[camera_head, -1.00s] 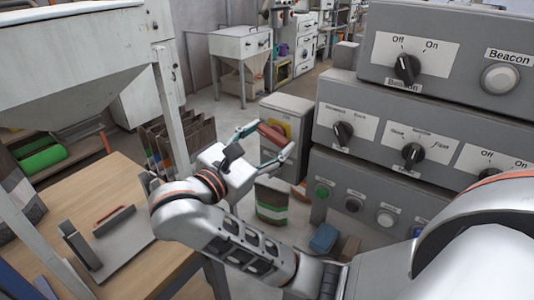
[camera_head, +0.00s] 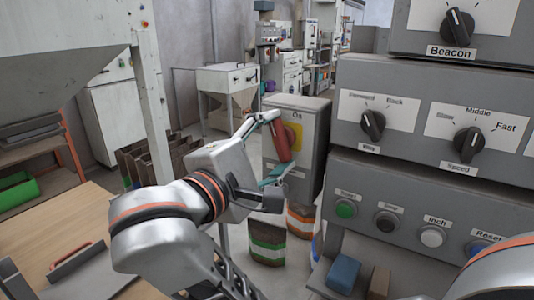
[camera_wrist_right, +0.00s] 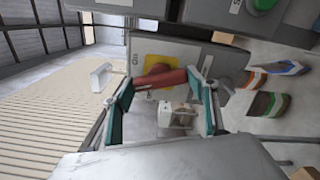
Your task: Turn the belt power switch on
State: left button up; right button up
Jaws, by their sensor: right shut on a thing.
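The belt power switch is a grey box (camera_head: 312,150) with a yellow plate (camera_head: 296,138), a red handle (camera_head: 281,143) and an "On" label above. The handle stands nearly upright, its top end near the label side. My right gripper (camera_head: 272,150) is at the front of the box, shut on the red handle with one teal fingertip near each end. The right wrist view shows the red handle (camera_wrist_right: 160,80) between the teal fingers in front of the yellow plate (camera_wrist_right: 163,58). The gripper partly hides the box. My left gripper is not in view.
Grey control panels (camera_head: 440,90) with knobs and buttons rise to the right. Striped bags (camera_head: 268,240) stand below the box. A blue block (camera_head: 342,272) lies at the panel's foot.

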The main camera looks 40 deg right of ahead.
jog(key=shift+f+m+b, duration=0.1)
jog(key=shift+m+b, duration=1)
jog(key=shift+m, duration=0.8)
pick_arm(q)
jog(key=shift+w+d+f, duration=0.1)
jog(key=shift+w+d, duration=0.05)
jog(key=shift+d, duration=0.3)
pick_arm(e)
jog(key=o, duration=1.1)
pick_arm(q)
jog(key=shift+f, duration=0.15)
